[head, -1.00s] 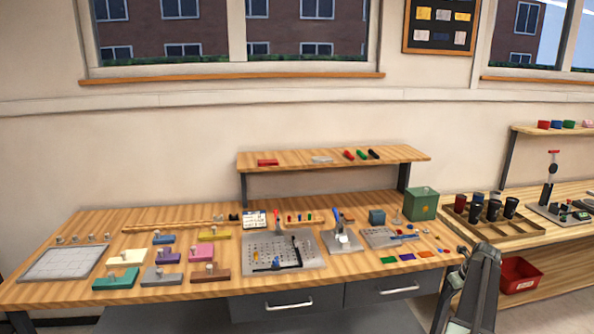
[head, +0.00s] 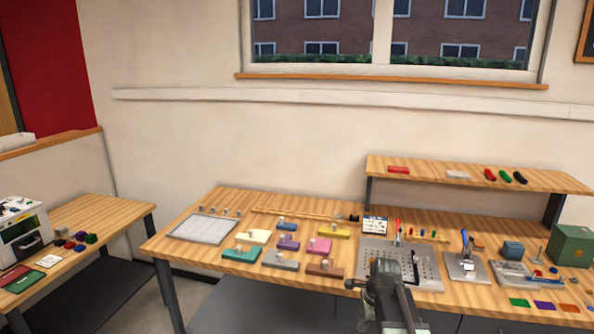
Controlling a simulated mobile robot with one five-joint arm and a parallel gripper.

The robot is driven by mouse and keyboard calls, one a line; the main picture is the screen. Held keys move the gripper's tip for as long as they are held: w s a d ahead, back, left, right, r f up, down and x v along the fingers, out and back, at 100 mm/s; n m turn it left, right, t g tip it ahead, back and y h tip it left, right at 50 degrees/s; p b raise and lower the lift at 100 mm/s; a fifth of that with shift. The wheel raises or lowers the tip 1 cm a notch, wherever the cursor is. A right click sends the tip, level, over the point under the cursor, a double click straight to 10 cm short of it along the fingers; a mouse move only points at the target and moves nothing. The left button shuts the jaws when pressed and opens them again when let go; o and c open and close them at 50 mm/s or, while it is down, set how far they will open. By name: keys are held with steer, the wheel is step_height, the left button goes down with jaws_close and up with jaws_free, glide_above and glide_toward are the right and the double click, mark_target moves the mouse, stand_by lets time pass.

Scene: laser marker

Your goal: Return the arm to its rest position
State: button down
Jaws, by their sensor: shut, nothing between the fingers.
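My arm stands at the bottom centre right of the head view, folded close in front of the bench. My gripper (head: 353,285) shows as a small dark end pointing left from the arm, low over the bench's front edge. It is shut and holds nothing that I can see. The arm covers part of the bench front and the near edge of the perforated plate (head: 425,270).
A raised shelf (head: 440,173) and green box (head: 572,246) are at the right. A side table (head: 118,213) with a white machine (head: 20,232) stands left, with open floor between.

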steer(key=s+a+n+g+h, duration=0.1)
steer(key=s+a+n, duration=0.5)
steer(key=s+n, duration=0.5)
steer(key=n, duration=0.7)
steer(key=shift+s+n+g, duration=0.15)
steer(key=shift+n+g, duration=0.15)
steer(key=shift+n, duration=0.1)
steer(key=shift+d+f, duration=0.1)
steer(key=shift+d, duration=0.05)
